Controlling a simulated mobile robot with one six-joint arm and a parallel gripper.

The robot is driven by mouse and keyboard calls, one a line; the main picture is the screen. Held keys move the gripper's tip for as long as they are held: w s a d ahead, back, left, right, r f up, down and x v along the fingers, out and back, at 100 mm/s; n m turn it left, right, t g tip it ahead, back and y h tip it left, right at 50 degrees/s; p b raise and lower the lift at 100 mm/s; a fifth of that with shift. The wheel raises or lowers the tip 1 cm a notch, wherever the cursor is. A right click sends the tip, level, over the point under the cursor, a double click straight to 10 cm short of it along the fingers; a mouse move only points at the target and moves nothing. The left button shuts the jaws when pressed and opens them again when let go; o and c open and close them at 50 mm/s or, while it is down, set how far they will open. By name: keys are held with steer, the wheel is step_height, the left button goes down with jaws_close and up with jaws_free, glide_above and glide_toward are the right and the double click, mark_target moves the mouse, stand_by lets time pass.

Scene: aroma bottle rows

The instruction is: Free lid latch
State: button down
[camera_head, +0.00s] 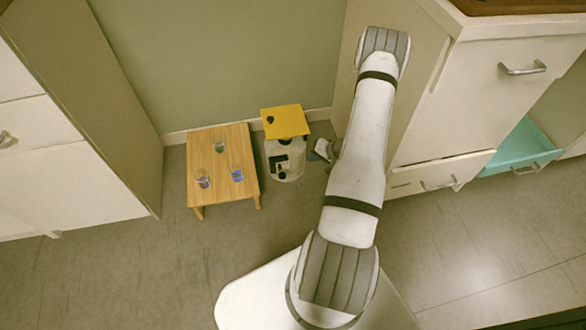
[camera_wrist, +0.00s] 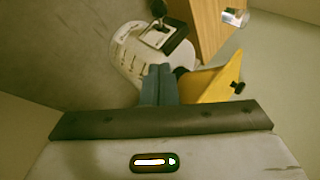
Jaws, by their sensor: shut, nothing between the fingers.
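A white round container (camera_head: 287,172) with a flat yellow lid (camera_head: 287,121) stands on the floor between the low table and the cabinet. The lid carries a small black knob. A dark part sits under the lid's front edge, and a black panel with a lever is on the body's front. I cannot tell which is the latch. In the wrist view the container (camera_wrist: 127,65) and yellow lid (camera_wrist: 207,87) lie just beyond my gripper (camera_wrist: 158,70). Its fingers are shut and empty, overlapping the container's edge in the picture; contact cannot be told.
A low wooden table (camera_head: 196,158) stands left of the container with three small glass bottles on it. A wall is behind; floor in front is partly clear.

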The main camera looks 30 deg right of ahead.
steer(key=b, duration=0.5)
glide_toward(284, 172)
steer(key=w+d+f, duration=0.1)
steer(key=w+f, duration=0.2)
steer(key=w, duration=0.1)
steer(key=shift+s+a+f+b, duration=0.15)
steer(key=shift+a+f+b, duration=0.5)
steer(key=shift+a+f, duration=0.55)
steer(key=shift+a+r, duration=0.1)
steer(key=shift+r, duration=0.05)
